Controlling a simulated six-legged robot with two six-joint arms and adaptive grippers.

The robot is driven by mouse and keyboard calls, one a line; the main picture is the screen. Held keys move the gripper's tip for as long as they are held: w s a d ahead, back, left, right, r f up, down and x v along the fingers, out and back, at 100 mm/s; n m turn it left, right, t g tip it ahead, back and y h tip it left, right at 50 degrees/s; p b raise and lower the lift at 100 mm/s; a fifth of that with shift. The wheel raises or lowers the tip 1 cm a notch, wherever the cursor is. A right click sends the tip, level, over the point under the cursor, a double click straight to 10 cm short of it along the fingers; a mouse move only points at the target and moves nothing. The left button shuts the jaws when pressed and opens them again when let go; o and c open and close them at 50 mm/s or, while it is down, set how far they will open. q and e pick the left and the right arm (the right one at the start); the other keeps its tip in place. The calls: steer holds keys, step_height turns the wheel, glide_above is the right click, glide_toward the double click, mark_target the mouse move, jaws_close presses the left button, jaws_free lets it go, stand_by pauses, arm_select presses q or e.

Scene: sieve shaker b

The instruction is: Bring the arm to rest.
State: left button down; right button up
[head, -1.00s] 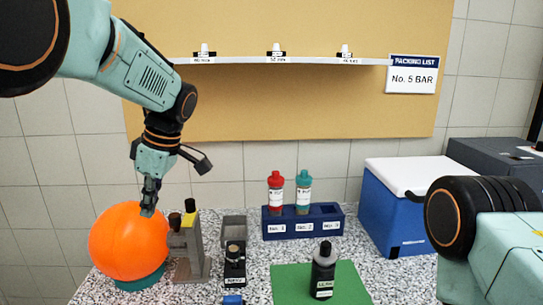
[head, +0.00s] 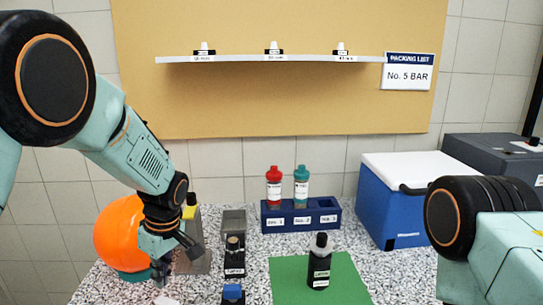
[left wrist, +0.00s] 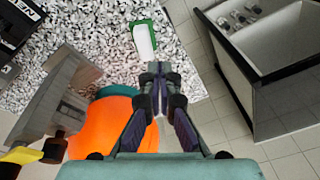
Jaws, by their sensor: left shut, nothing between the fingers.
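My left gripper (head: 162,272) is shut and empty. In the head view it points down in front of the lower right of the orange ball (head: 115,235), low near the counter. The left wrist view shows its fingers (left wrist: 158,85) together with nothing between them. There the orange ball (left wrist: 112,130) is below left of the fingertips, and a green-and-white item (left wrist: 144,38) lies on the counter beyond them. I cannot tell whether the gripper touches anything. Of my right arm only a link shows at the right; its gripper is out of view.
A grey stand (head: 198,262) is close to my left gripper, partly hidden by the arm. A blue rack (head: 301,221) holds red and teal bottles. A black bottle (head: 320,268) stands on a green mat (head: 345,285). A blue cooler (head: 385,215) is at the right.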

arm_select(q)
steer(key=s+d+f+m+h, duration=0.15)
steer(key=s+f+m, duration=0.55)
steer(key=s+f, duration=1.15)
steer(key=s+a+f+m, duration=0.15)
steer(key=s+m, duration=0.35)
steer(key=s, duration=1.4)
step_height(320, 180, down, 18)
steer(key=w+b, duration=0.1)
steer(key=b, duration=1.5)
steer(key=shift+w+d+r+h, duration=0.25)
steer(key=shift+w+d+h, duration=0.05)
steer(key=shift+d+h, duration=0.05)
